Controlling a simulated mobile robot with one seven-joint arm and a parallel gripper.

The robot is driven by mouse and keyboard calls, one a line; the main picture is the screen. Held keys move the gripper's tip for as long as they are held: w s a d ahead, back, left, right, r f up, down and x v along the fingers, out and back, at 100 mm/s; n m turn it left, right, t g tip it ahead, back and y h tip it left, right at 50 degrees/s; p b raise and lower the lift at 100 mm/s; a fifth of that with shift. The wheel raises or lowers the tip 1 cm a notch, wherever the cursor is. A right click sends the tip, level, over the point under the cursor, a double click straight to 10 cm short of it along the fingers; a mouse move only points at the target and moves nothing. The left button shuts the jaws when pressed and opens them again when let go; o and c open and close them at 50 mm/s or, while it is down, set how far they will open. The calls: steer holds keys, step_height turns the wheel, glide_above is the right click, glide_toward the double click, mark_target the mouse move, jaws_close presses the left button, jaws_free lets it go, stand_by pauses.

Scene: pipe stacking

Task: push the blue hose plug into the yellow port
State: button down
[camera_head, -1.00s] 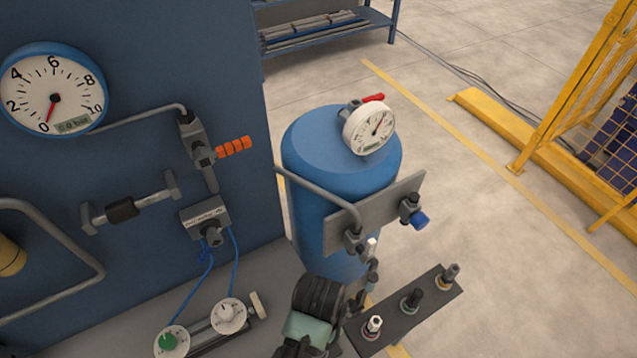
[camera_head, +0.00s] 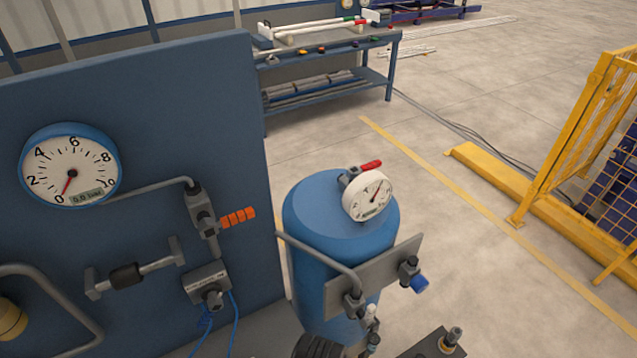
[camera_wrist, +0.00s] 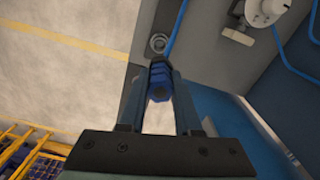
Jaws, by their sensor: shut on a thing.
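In the wrist view my gripper (camera_wrist: 158,78) is shut on a blue piece (camera_wrist: 159,90), which looks like the hose plug and sits between the fingertips. A round metal fitting (camera_wrist: 158,43) on a grey surface lies just beyond the fingertips, apart from the blue piece. In the head view only a dark part of my arm shows at the bottom edge, and the held piece cannot be made out. A yellow round part (camera_head: 10,318) is cut off at the left edge of the head view; whether it is the yellow port, I cannot tell.
A blue tank (camera_head: 325,230) with a gauge (camera_head: 368,195) stands right of the blue panel (camera_head: 150,100). A grey plate (camera_head: 385,275) on it carries a blue-ended fitting (camera_head: 418,283). A rack (camera_head: 430,348) shows at the bottom. Open floor (camera_head: 500,260) lies to the right.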

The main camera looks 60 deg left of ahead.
steer(key=shift+r+p, duration=2.85)
steer(key=shift+w+f, duration=0.1)
steer(key=shift+f, duration=0.05)
